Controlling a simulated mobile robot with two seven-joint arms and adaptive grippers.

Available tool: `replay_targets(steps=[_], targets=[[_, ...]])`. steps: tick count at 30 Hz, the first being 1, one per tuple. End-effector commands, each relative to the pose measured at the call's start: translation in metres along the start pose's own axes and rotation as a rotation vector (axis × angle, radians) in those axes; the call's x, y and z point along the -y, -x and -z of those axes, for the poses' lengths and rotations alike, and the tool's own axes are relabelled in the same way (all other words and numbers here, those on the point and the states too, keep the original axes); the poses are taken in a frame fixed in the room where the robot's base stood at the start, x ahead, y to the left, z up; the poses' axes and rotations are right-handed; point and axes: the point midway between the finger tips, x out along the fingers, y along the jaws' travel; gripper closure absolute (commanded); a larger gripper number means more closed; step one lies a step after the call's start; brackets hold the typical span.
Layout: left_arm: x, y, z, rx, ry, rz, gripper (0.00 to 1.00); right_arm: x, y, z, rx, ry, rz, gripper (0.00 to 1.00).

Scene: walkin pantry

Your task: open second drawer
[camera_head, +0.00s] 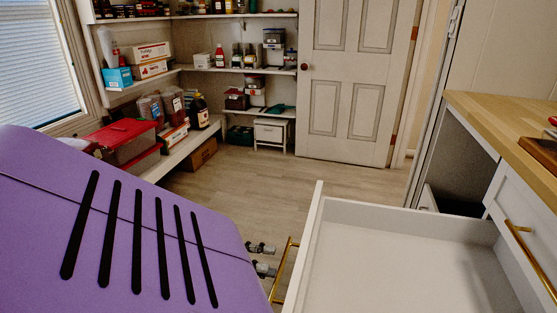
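A white drawer (400,240) is pulled far out at the lower right. Its inside is empty where it shows. Its gold bar handle (283,272) is on the front face, which points left. My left gripper (264,258) is just left of this handle, with two grey fingers spaced apart and their tips close to the bar. I cannot tell whether they touch it. My own purple part hides the rest of the gripper. My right gripper is not in view. Whether this is the second drawer of its stack cannot be told.
Another white front with a gold handle (530,257) is at the right, under a wooden counter (510,115). Pantry shelves (235,70) with boxes and bottles line the back left. A white door (350,85) is shut. The floor (270,185) between is clear.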

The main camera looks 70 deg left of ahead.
Motion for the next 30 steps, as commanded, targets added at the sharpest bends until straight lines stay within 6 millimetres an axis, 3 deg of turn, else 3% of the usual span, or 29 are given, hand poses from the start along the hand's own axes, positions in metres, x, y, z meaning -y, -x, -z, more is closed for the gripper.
replay_targets(steps=[6,12,30], targets=[[-0.001,0.045,-0.001,0.002,0.0,-0.004,0.72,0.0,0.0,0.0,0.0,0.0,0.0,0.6],[0.0,0.066,0.0,-0.001,0.0,-0.001,0.72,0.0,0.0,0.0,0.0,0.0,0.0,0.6],[0.0,0.07,0.0,-0.001,0.0,-0.001,0.72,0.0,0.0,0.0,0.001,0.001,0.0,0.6]])
